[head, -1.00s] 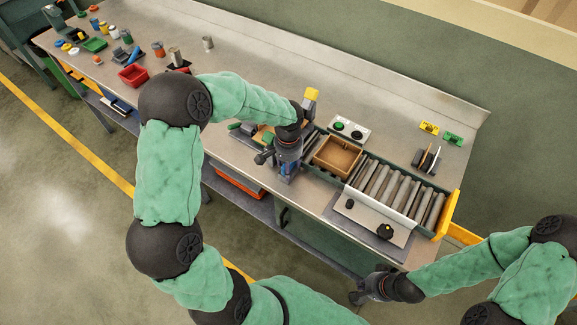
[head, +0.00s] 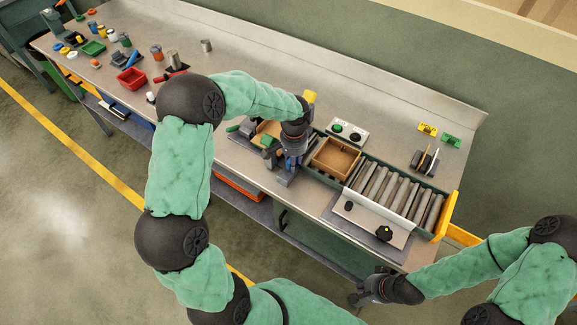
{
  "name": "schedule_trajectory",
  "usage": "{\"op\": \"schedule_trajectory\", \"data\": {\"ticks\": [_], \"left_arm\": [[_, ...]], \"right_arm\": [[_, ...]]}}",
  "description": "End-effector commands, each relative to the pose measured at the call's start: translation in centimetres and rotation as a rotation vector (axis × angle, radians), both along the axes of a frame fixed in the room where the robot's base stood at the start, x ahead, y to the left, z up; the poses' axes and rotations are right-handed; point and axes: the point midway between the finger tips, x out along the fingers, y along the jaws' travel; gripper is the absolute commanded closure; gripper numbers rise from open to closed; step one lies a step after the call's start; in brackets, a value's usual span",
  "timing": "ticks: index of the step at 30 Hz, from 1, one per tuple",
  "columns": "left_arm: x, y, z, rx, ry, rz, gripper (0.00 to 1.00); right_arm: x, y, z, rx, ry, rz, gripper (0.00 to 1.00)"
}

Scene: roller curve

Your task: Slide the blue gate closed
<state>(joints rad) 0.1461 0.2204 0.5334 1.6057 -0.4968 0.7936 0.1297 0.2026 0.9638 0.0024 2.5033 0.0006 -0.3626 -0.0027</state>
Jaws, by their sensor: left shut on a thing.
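The blue gate (head: 291,161) shows only as a small blue patch at the left end of the roller conveyor, mostly hidden by my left gripper. My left gripper (head: 282,169) is shut on the gate, seen from above. A brown wooden box (head: 336,159) sits on the rollers just right of the gate. My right gripper (head: 364,290) hangs low in front of the bench, away from the gate. Its fingers are too small and dark to read.
Bare rollers (head: 395,190) run right to a yellow end stop (head: 445,214). A panel with a black knob (head: 384,233) lies in front. A button box (head: 347,134) stands behind. A red bin (head: 131,78) and several small parts are at the far left.

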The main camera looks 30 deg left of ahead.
Motion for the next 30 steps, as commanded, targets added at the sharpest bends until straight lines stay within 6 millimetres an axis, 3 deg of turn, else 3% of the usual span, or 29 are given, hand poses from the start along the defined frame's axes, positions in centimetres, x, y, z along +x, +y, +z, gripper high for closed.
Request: {"op": "schedule_trajectory", "data": {"ticks": [11,12,15,25,30], "left_arm": [[1.0,0.0,0.1,-0.001,-0.008,0.0,1.0],[1.1,0.0,0.1,-0.001,-0.008,0.0,0.65],[1.0,0.0,0.1,-0.001,-0.007,0.001,0.43],[0.9,-0.1,0.1,0.0,-0.003,0.0,0.43],[0.9,0.0,1.7,0.0,-0.005,0.001,0.43]], "right_arm": [[0.0,0.0,0.0,0.0,0.0,0.0,1.0],[0.0,0.0,0.0,0.0,0.0,0.0,1.0],[0.0,0.0,0.0,0.0,0.0,0.0,1.0],[0.0,0.0,0.0,0.0,0.0,0.0,1.0],[0.0,0.0,0.0,0.0,0.0,0.0,1.0]]}}
